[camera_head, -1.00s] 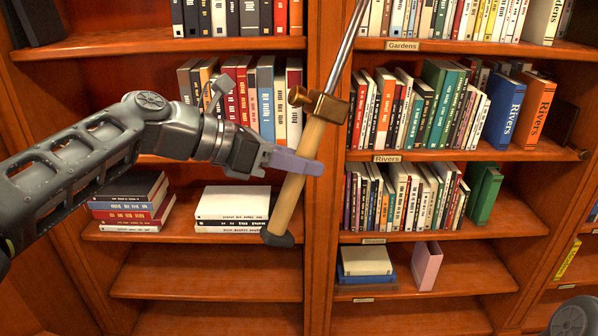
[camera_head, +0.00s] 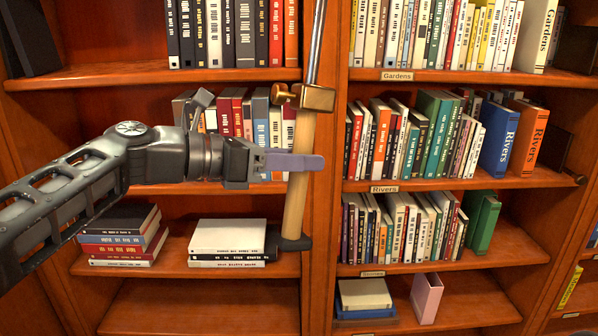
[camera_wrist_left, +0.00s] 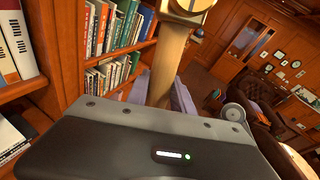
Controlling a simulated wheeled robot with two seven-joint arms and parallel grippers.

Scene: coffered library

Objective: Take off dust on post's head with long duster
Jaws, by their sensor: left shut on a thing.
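The long duster's wooden handle (camera_head: 301,160) stands nearly upright in the head view. It has a brass collar (camera_head: 310,97), a dark end cap and a steel rod (camera_head: 318,40) that leaves the top of the picture. My left gripper (camera_head: 300,163) is shut on the handle at its middle. The handle also shows in the left wrist view (camera_wrist_left: 168,65), between the purple-grey fingers (camera_wrist_left: 165,97). The duster's head, the post and its dust are out of view. My right gripper cannot be made out.
Tall wooden bookshelves fill the head view, with rows of books (camera_head: 410,135) and stacked books (camera_head: 227,240) close behind the duster and my arm. Lower shelves (camera_head: 200,308) are partly bare. The left wrist view shows an open room with a dark armchair (camera_wrist_left: 268,125) at the right.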

